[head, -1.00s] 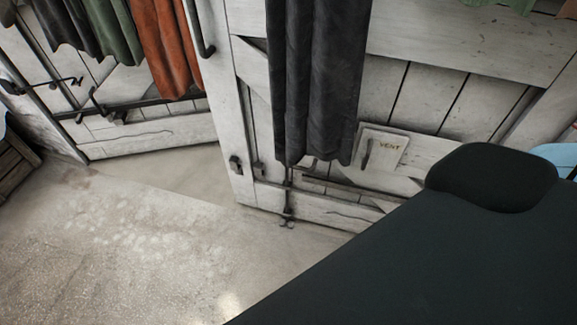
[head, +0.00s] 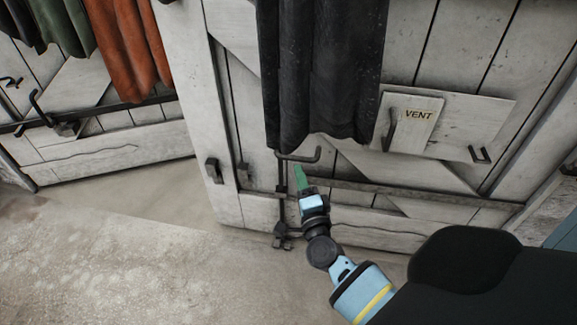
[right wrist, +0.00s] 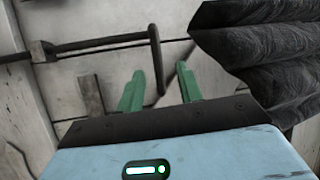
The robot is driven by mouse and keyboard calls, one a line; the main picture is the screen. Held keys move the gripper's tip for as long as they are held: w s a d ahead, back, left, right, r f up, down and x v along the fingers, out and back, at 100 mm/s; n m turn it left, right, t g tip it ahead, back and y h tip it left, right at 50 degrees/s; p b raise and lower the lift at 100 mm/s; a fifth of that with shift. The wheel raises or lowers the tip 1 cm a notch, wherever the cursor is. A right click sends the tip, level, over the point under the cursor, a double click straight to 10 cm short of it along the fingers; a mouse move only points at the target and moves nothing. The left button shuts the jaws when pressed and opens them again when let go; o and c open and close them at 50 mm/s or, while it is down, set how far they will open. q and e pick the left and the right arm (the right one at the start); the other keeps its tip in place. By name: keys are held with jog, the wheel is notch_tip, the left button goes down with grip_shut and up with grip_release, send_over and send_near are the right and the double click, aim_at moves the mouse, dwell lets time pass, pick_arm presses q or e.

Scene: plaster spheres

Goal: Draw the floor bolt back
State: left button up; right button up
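The floor bolt (head: 282,205) is a thin dark upright rod low on the white plank door, near its left edge. Its foot is at the floor, and its bent handle (head: 302,158) sticks out to the right at the top, just under the dark curtain. My right gripper (head: 299,176), with green fingers, is just below the handle. In the right wrist view its two fingers (right wrist: 160,88) are apart with nothing clamped. The handle's end (right wrist: 156,62) shows between and beyond them; whether it lies within their reach I cannot tell. My left gripper is out of view.
The dark curtain (head: 318,70) hangs close above the handle and shows at the right in the right wrist view (right wrist: 265,50). A "VENT" flap (head: 410,122) is to the right. A second door stands left with an orange curtain (head: 130,45). The floor (head: 120,265) is clear.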

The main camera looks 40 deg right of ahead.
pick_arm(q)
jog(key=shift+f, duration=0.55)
pick_arm(e)
jog(key=shift+w+d+f+m+h, duration=0.1)
jog(key=shift+w+d+m+h, duration=0.4)
jog(key=shift+w+m, duration=0.15)
